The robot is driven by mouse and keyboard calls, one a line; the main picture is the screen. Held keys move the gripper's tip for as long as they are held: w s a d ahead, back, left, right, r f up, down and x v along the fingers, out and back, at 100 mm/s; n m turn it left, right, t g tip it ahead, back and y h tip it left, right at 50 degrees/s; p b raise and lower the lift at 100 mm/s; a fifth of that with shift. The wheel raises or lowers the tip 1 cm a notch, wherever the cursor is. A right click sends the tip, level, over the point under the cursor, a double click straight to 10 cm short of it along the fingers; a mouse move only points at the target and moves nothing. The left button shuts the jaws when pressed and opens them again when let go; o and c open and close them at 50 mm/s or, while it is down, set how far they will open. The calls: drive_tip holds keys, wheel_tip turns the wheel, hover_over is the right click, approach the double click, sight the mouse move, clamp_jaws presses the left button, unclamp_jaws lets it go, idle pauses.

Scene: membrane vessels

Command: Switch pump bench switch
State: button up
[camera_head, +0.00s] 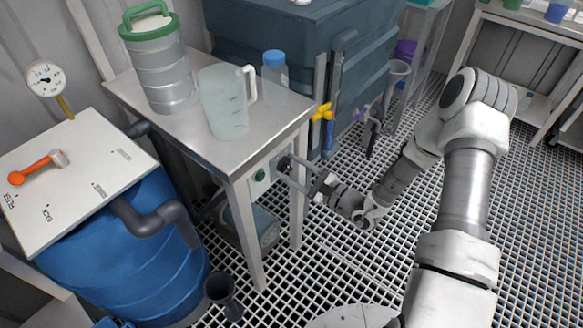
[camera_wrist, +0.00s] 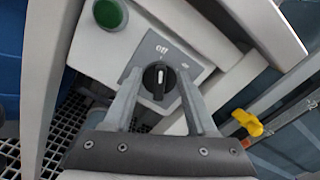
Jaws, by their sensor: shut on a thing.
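The pump bench switch (camera_wrist: 159,80) is a round black knob with a white pointer line on a grey plate, and the word "off" is printed above it. My gripper (camera_wrist: 160,84) is at the switch, with one finger on each side of the knob, shut on it. In the head view my gripper (camera_head: 285,166) reaches the switch box under the metal bench top (camera_head: 180,118) from the right. A green round light or button (camera_wrist: 110,13) sits on the same box, left of the knob in the wrist view.
A clear jug (camera_head: 226,105), a blue-capped bottle (camera_head: 274,72) and a green-lidded canister (camera_head: 158,60) stand on the bench. A bench leg (camera_head: 296,220) is close to my gripper. Yellow (camera_head: 322,112) and purple valve handles are behind. The grating floor to the right is open.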

idle(0.5)
drive_tip(key=o, duration=1.4)
drive_tip(key=shift+c, duration=0.2)
drive_tip(key=p+v, duration=0.3)
drive_tip(key=v, duration=1.4)
drive_tip(key=shift+s+d, duration=0.2)
